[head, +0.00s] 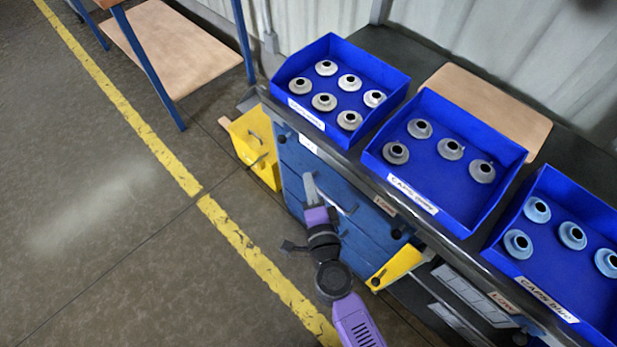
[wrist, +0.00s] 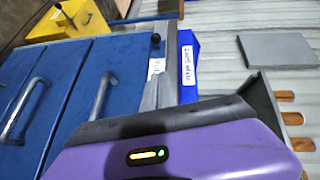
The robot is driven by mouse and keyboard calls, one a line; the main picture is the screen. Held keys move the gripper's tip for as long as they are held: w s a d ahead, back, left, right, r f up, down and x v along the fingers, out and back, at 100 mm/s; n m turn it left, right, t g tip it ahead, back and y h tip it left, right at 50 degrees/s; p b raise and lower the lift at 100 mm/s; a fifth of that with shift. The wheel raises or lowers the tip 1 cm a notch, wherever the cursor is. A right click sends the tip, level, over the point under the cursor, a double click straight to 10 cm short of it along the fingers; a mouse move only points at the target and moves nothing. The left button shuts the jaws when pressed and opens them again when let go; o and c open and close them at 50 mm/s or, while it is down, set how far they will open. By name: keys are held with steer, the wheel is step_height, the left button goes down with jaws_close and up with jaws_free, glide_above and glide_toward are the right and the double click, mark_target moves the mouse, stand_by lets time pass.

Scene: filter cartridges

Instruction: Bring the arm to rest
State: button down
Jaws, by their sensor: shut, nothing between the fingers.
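My gripper (head: 311,190) is shut and empty in the head view. Its fingers point up in the picture, in front of the blue drawer cabinet (head: 293,166) and below the bench top. It is apart from the trays. In the wrist view my own purple casing fills the lower part, and the fingertips cannot be made out. The cabinet (wrist: 75,85) shows behind it with metal handles.
Three blue trays of caps stand on the bench: left (head: 330,136), middle (head: 470,207) and right (head: 510,245). A yellow bin (head: 253,150) stands beside the cabinet. A yellow part (head: 397,266) juts out near my arm. The floor (head: 110,210) at left is clear.

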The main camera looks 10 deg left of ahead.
stand_by(0.4)
steer(key=s+d+r+n+t, duration=0.2)
steer(key=s+d+r+n, duration=0.35)
steer(key=r, duration=0.25)
steer(key=s+d+r+n+g+h, duration=0.1)
steer(key=s+d+r+n, duration=0.1)
steer(key=s+d, duration=0.4)
steer(key=s+d+r+n+g+h, duration=0.1)
steer(key=s+d, duration=0.5)
steer(key=s, duration=0.7)
steer(key=s+d+r+n+h, duration=0.3)
steer(key=s+d+r+n, duration=0.1)
steer(key=s, duration=0.6)
steer(key=d+r, duration=0.1)
steer(key=d, duration=0.1)
steer(key=shift+d+g, duration=0.4)
steer(key=shift+s, duration=0.1)
